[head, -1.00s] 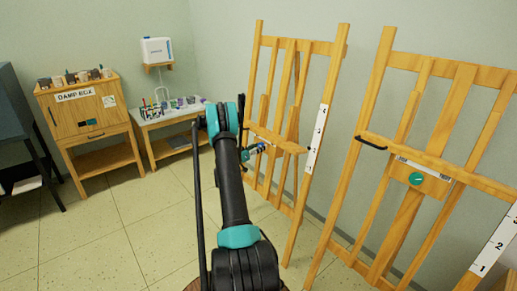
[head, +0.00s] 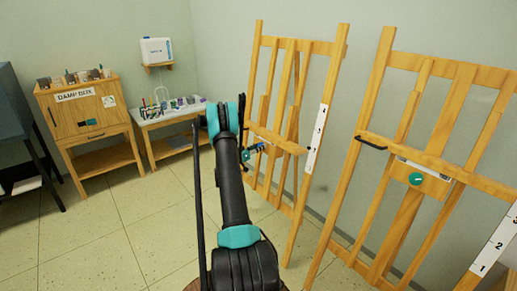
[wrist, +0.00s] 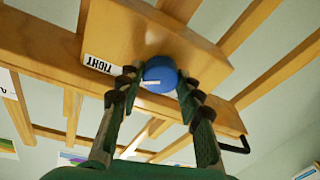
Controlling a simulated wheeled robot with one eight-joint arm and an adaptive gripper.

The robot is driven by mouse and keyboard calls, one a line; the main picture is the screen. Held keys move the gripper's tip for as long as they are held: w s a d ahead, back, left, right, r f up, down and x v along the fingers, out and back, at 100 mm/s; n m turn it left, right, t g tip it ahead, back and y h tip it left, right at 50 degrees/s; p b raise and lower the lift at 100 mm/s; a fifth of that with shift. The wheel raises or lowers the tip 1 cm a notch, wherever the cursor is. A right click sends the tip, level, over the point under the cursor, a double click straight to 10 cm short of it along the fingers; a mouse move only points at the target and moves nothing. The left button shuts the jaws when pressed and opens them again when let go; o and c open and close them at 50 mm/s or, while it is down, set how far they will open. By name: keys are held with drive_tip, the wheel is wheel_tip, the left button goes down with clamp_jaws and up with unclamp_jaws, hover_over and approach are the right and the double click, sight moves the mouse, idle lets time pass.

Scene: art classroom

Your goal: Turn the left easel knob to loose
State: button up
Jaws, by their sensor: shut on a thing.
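The left easel (head: 343,40) is wooden and stands beyond my arm in the head view. Its round blue knob (wrist: 160,70) is in the middle of the wrist view, on a wooden block. A white pointer mark shows on the knob's face. A white label reading TIGHT (wrist: 101,65), upside down, sits left of the knob. My gripper (wrist: 157,80) has one finger on each side of the knob and is shut on it. In the head view my gripper (head: 253,153) is at the left easel's crossbar, small and partly hidden by my arm.
A second easel (head: 378,65) with a green knob (head: 416,179) stands close on the right. A black handle (wrist: 236,146) sticks out right of the blue knob. A damp box cabinet (head: 92,115) and a supply table (head: 170,122) stand at the back left. Open floor (head: 120,225) lies left.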

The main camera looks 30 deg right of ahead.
drive_tip(key=shift+n, duration=0.3)
drive_tip(key=n+y, duration=0.1)
drive_tip(key=n, duration=0.6)
drive_tip(key=n+y, duration=0.1)
drive_tip(key=n, duration=0.7)
drive_tip(key=n+y, duration=0.1)
drive_tip(key=n, duration=0.6)
drive_tip(key=shift+w+r+n+g+y, duration=0.2)
drive_tip(key=shift+n+g+y, duration=0.1)
drive_tip(key=shift+g+y, duration=0.1)
drive_tip(key=o, duration=1.2)
drive_tip(key=shift+c, duration=0.2)
drive_tip(key=shift+s+a, duration=0.1)
drive_tip(key=v, duration=1.1)
drive_tip(key=shift+a+r, duration=0.25)
drive_tip(key=shift+a, duration=0.1)
